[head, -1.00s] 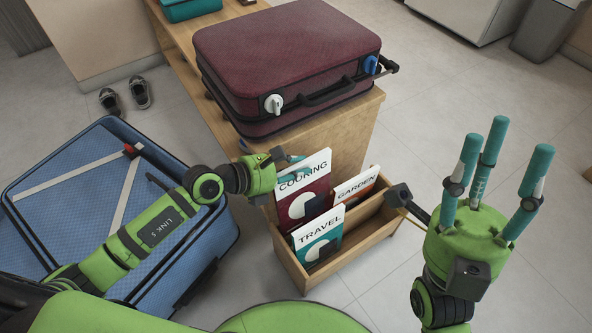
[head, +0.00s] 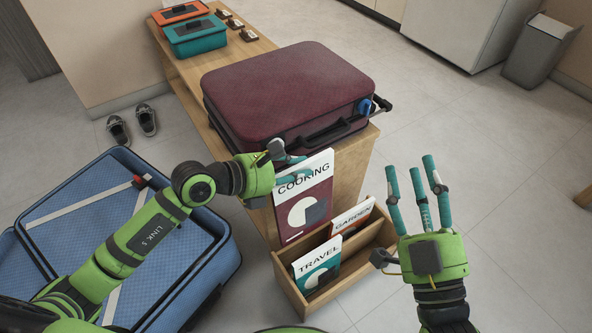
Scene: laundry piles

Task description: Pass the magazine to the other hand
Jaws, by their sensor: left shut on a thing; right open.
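The COOKING magazine (head: 310,196) has a white and dark red cover and stands upright at the back of the wooden rack (head: 365,262). My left gripper (head: 290,172) is shut on its top left edge. Its lower edge is at or just above the rack; the exact gap is hard to tell. The TRAVEL magazine (head: 317,264) and the GARDEN magazine (head: 353,217) stand in the rack. My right gripper (head: 420,185) is open and empty, right of the rack, with its fingers pointing up.
A dark red suitcase (head: 285,90) lies on the wooden bench (head: 350,165) behind the rack. An open blue suitcase (head: 205,270) is on the floor at left. Teal (head: 195,37) and orange (head: 180,12) boxes sit farther back.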

